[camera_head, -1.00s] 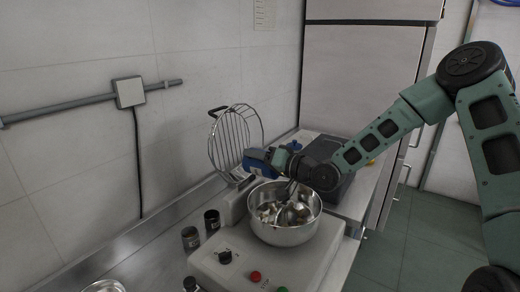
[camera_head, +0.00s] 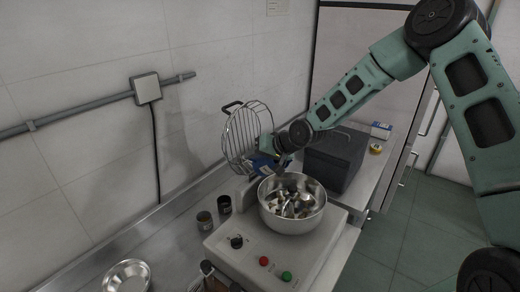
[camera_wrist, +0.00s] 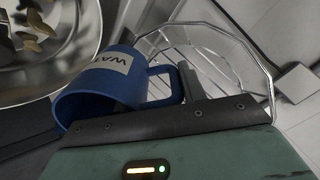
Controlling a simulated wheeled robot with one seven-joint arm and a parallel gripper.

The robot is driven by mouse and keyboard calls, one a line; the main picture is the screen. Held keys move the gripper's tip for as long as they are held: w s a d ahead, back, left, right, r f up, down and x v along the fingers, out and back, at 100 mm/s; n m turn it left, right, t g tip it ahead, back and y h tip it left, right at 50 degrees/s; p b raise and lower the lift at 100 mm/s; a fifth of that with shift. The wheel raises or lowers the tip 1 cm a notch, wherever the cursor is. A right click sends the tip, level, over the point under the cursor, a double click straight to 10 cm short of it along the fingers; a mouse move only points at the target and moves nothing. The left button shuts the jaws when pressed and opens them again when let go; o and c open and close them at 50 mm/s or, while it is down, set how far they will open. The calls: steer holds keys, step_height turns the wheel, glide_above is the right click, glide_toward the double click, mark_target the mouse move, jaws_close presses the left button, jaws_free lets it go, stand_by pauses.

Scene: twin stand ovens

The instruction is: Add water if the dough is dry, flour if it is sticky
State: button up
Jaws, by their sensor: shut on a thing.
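A blue mug (camera_head: 262,162) with a white label starting "WA" shows close up in the wrist view (camera_wrist: 105,80). My gripper (camera_head: 275,150) is shut on the mug by its handle side, just behind the mixer bowl's rim. The mug looks tilted in the wrist view, with its mouth toward the lower left; its inside is mostly hidden. The steel mixer bowl (camera_head: 295,222) holds pale and brownish lumps (camera_head: 290,198) around a metal mixing tool. The bowl also shows at the upper left of the wrist view (camera_wrist: 85,45). I cannot tell whether water is flowing.
The raised wire guard (camera_head: 240,135) stands behind the bowl. The mixer base (camera_head: 225,255) has a knob, red button and green button. Two small jars (camera_head: 205,221) and a metal dish (camera_head: 127,276) are at left. A dark box (camera_head: 335,157) stands right.

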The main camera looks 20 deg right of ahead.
steer(key=g+h+p, duration=0.1)
steer(key=g+p, duration=0.1)
steer(key=g+h+p, duration=0.1)
steer(key=p, duration=0.1)
steer(key=shift+w+a+r+g+h, duration=0.3)
steer(key=shift+w+a, duration=0.05)
steer(key=shift+a, duration=0.05)
steer(key=shift+s+d+r+g+h+p, duration=0.15)
steer(key=shift+r+g+h+p, duration=0.05)
steer(key=shift+g+h+p, duration=0.45)
steer(key=shift+s+d+r+g+h+p, duration=0.15)
steer(key=shift+g+h+p, duration=0.25)
steer(key=shift+g+p, duration=0.35)
steer(key=shift+s+d+r+g+h+p, duration=0.1)
steer(key=shift+s+r+g+h+p, duration=0.1)
steer(key=shift+g+h+p, duration=0.45)
